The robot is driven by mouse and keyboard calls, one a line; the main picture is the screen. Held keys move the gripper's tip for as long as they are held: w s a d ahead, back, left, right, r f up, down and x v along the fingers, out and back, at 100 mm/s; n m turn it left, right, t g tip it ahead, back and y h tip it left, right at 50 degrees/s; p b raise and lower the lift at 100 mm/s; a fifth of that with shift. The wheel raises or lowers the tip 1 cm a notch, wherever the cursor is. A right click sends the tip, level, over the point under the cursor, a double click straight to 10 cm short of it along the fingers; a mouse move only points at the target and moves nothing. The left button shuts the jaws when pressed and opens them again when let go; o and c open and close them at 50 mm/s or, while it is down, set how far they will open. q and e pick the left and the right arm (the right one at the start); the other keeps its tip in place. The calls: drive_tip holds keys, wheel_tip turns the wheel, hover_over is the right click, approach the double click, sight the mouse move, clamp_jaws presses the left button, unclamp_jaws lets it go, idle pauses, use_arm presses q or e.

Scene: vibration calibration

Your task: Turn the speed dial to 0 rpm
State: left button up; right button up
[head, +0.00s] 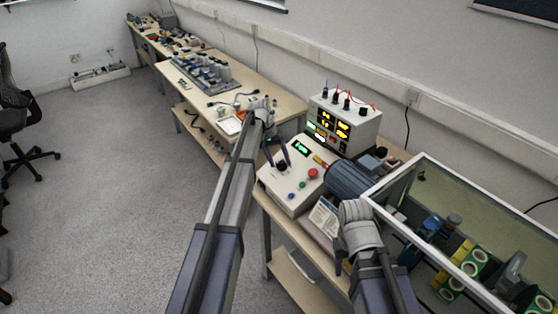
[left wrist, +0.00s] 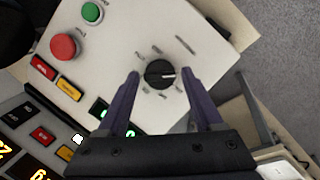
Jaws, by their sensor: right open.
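The speed dial (left wrist: 160,73) is a round black knob with a white pointer line, on the pale sloping face of a control box (head: 279,187). In the left wrist view the line points right, towards one fingertip. My left gripper (left wrist: 160,74) is open, with one dark finger on each side of the dial and a visible gap on both sides. In the head view the left gripper (head: 276,151) is over the upper left of the box, by the dial (head: 281,165). My right gripper (head: 342,254) is low in the head view, open, its fingertips partly hidden.
The box carries a green-lit display (head: 301,148), a red button (head: 313,173) and a green button (left wrist: 92,13). Behind it stands a meter unit (head: 345,122) with lit displays. A grey motor (head: 351,180) and a clear-topped case (head: 470,200) are to the right.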

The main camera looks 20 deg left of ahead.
use_arm(q)
drive_tip(key=shift+o, duration=0.6)
drive_tip(key=shift+r, duration=0.1)
drive_tip(key=p+v, duration=0.7)
drive_tip(key=shift+r, duration=0.25)
drive_tip(key=shift+a, duration=0.1)
drive_tip(key=s+d+m+y, duration=0.2)
drive_tip(key=s+d, duration=1.2)
drive_tip(key=s, duration=0.4)
drive_tip(key=s+d+m+y, duration=0.1)
drive_tip(key=s+d, duration=0.1)
drive_tip(key=s, duration=0.7)
drive_tip(key=s+d+m+y, duration=0.1)
drive_tip(key=s+d, duration=0.2)
drive_tip(key=s, duration=0.6)
drive_tip(key=shift+s+d+f+m+y, duration=0.25)
drive_tip(key=shift+d+f+m+y, duration=0.05)
drive_tip(key=shift+f+m+y, duration=0.15)
